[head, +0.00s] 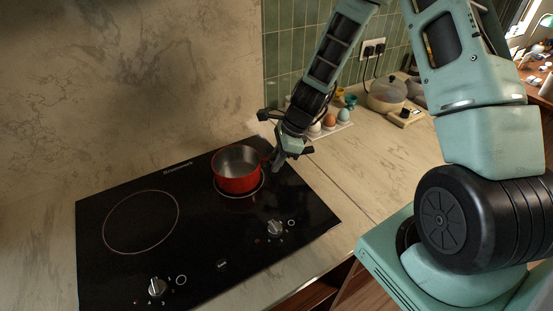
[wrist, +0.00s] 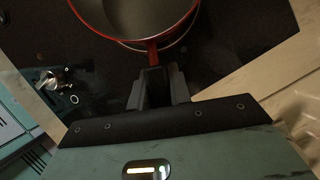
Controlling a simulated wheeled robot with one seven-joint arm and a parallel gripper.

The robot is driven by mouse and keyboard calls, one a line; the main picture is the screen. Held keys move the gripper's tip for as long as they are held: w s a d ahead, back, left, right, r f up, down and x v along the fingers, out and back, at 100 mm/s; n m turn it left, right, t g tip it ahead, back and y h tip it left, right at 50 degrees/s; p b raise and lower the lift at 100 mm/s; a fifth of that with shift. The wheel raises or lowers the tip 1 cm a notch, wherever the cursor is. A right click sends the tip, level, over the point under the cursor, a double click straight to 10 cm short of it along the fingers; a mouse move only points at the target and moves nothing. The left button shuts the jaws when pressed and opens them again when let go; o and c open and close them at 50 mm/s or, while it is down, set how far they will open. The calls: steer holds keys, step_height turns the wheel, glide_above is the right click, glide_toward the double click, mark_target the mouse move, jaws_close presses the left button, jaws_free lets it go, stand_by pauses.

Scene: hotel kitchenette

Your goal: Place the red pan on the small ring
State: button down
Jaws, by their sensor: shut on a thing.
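The red pan (head: 237,171) is upright and empty over the small ring (head: 243,193) at the back right of the black cooktop (head: 205,237). Part of the ring's outline shows around the pan's near side; the pan hides the rest. I cannot tell whether the pan touches the glass. My gripper (head: 275,163) is at the pan's right side. In the wrist view the gripper (wrist: 158,88) is shut on the handle of the red pan (wrist: 140,18), and the ring's curve shows just beyond the pan wall.
A larger ring (head: 141,222) on the left of the cooktop is bare. Two knobs (head: 275,228) (head: 157,287) stand near the front edge.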

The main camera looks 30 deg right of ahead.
steer(key=shift+f, duration=0.15)
steer(key=c, duration=1.3)
jaws_free()
steer(key=v, duration=1.1)
steer(key=shift+s+d+r, duration=0.1)
steer(key=shift+d+r, duration=0.05)
steer(key=shift+r, duration=0.35)
steer(key=s+a+r+n+g, duration=0.1)
steer(key=s+a+r+n, duration=0.15)
steer(key=a+n, duration=0.2)
steer(key=s+a+r+n, duration=0.1)
steer(key=s+a+n, duration=0.25)
steer(key=a, duration=0.25)
steer(key=s+a+r+n+h, duration=0.1)
steer(key=s+a+n, duration=0.2)
steer(key=s+n, duration=0.3)
steer(key=s+a+r+n+h, duration=0.1)
steer(key=s+a+n, duration=0.2)
steer(key=s+n, duration=0.3)
steer(key=s+a+r+n+h, duration=0.1)
steer(key=s+a+n, duration=0.3)
steer(key=n, duration=0.6)
steer(key=shift+s+r+g, duration=0.15)
steer(key=shift+s+r, duration=0.15)
steer(key=shift+s, duration=0.2)
steer(key=shift+s+r+g, duration=0.15)
steer(key=shift+s+r, duration=0.2)
steer(key=shift+s, duration=0.15)
